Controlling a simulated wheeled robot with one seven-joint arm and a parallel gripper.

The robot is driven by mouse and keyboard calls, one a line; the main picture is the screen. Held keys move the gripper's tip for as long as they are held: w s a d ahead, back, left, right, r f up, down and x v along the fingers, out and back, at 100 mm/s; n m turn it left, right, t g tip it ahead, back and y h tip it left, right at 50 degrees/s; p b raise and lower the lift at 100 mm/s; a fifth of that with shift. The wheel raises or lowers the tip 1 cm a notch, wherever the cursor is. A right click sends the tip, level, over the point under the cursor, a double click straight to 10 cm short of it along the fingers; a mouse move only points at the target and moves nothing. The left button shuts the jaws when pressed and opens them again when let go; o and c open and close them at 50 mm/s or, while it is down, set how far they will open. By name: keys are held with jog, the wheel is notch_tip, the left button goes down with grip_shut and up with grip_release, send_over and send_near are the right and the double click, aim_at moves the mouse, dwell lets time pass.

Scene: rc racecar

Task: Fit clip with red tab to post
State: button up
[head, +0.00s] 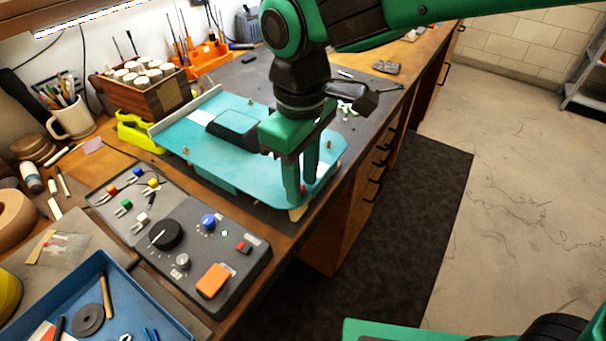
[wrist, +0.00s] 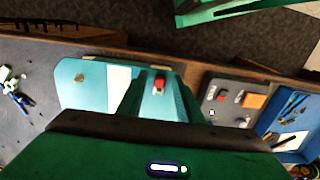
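A teal car body shell (head: 175,131) with a dark window lies on the bench. Small brass-coloured posts (head: 186,150) stand up from it. My gripper (head: 300,196) points down over its near right corner, fingers apart with a gap between them. In the wrist view a small red piece (wrist: 158,83), apparently the red tab, shows between my fingers (wrist: 157,98) against the shell (wrist: 80,84). I cannot tell whether the fingers touch it; the post there is hidden. Several clips with coloured tabs, including a green one (head: 123,206), lie on the grey tray (head: 104,199) at left.
A grey control box (head: 192,262) with knobs and an orange button is near the shell. A blue bin (head: 165,318) stands at the front left. A wooden box (head: 152,98) of pale cylinders is behind. The bench edge drops off to the right.

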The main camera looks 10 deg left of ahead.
notch_tip(320, 180, up, 11)
jog(key=shift+f, duration=0.2)
jog(key=shift+w, duration=0.1)
dwell(0.6)
jog(key=w+d+f+m, duration=0.2)
jog(key=d+m, duration=0.1)
jog(key=d, duration=0.6)
jog(key=w+d+f+m, duration=0.1)
jog(key=w+d+m, duration=0.2)
jog(key=d, duration=0.6)
jog(key=w+d+f+m, duration=0.2)
jog(key=d+m, duration=0.1)
jog(key=d, duration=0.6)
jog(key=s+d+f+m, duration=0.4)
jog(key=s+d, duration=0.3)
jog(key=d, duration=0.3)
jog(key=s+d+f+m, duration=0.4)
jog(key=s+d+m, duration=0.3)
jog(key=d, duration=0.4)
jog(key=shift+s+d+f, duration=0.15)
jog(key=shift+s+f, duration=0.05)
jog(key=shift+s, duration=0.25)
